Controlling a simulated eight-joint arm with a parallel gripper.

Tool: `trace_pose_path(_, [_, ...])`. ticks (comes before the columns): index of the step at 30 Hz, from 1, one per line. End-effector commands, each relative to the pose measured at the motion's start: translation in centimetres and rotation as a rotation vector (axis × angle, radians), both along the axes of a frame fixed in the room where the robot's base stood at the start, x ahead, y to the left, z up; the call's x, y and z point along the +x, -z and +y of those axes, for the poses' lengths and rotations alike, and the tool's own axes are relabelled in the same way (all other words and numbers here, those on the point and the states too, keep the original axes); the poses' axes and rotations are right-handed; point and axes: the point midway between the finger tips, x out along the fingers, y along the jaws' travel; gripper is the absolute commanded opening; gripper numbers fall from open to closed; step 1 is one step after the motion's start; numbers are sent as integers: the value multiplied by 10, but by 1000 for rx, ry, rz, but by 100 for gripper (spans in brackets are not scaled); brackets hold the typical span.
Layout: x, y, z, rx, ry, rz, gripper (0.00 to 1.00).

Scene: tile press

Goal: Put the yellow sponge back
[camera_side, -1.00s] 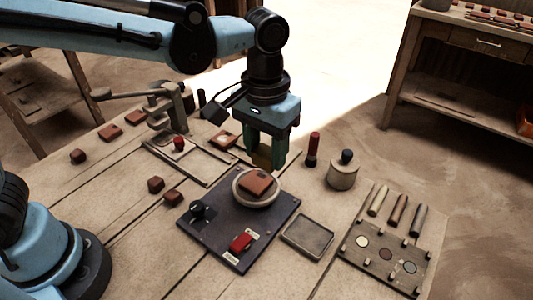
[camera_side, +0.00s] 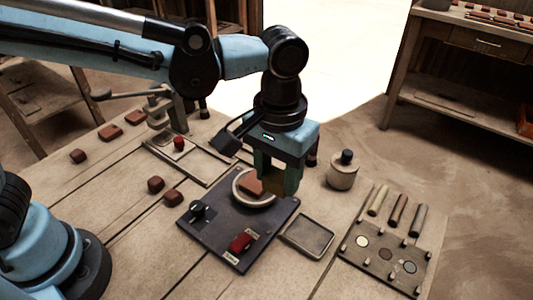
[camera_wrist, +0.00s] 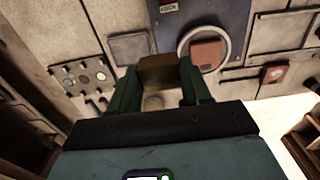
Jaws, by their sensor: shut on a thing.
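The yellow sponge (camera_wrist: 160,72) is a dull yellow-brown block between the two green fingers of my gripper (camera_wrist: 158,90) in the wrist view. My gripper (camera_side: 276,188) is shut on it and holds it in the air by the right side of the round plate in the side view. There the sponge (camera_side: 271,184) is partly hidden by the fingers. A shallow rectangular tray (camera_side: 307,236) lies empty on the table, right of the dark panel. It also shows in the wrist view (camera_wrist: 130,48).
The dark panel (camera_side: 222,246) carries a knob, a red switch and a round plate (camera_side: 240,190) with a red-brown tile. A lidded jar (camera_side: 342,172) stands to the right. A pegged board (camera_side: 385,258) with coloured discs and several sticks lies at front right.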

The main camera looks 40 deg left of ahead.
Motion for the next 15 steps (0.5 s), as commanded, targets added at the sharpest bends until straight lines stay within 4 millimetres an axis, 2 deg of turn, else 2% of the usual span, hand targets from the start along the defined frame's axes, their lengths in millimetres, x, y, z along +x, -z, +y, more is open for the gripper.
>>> trace_pose_path(1, [-12, 6, -15, 0, 11, 0, 23])
trace_pose_path(6, [-46, 24, -50, 0, 8, 0, 23])
trace_pose_path(10, [-64, 33, -64, 0, 3, 0, 23])
trace_pose_path(15, [-71, 50, -70, 0, -1, 0, 23])
